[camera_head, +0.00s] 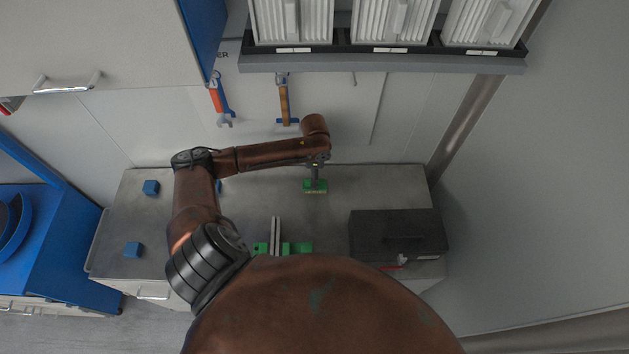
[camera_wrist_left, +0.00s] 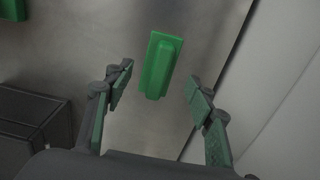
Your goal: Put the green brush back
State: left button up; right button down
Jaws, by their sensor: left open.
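The green brush (camera_wrist_left: 161,65) looks like a plain green block with a raised middle. It lies on the grey tabletop, and in the head view it shows as a small green patch (camera_head: 315,188) towards the back of the table. My left gripper (camera_head: 315,183) points down over it. In the left wrist view the open, empty left gripper (camera_wrist_left: 160,88) has its two green-padded fingers apart, one on each side of the brush's lower end in the picture. My right gripper is not in view.
A dark box (camera_head: 398,234) stands front right on the table. Green pieces (camera_head: 303,247) with upright grey bars (camera_head: 276,234) stand at the front middle. Blue cubes (camera_head: 151,187) are at the left. Tools (camera_head: 284,103) hang on the back wall below a shelf (camera_head: 385,62).

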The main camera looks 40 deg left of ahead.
pick_arm(q)
notch_tip(320, 180, up, 8)
jog(key=shift+r, duration=0.25)
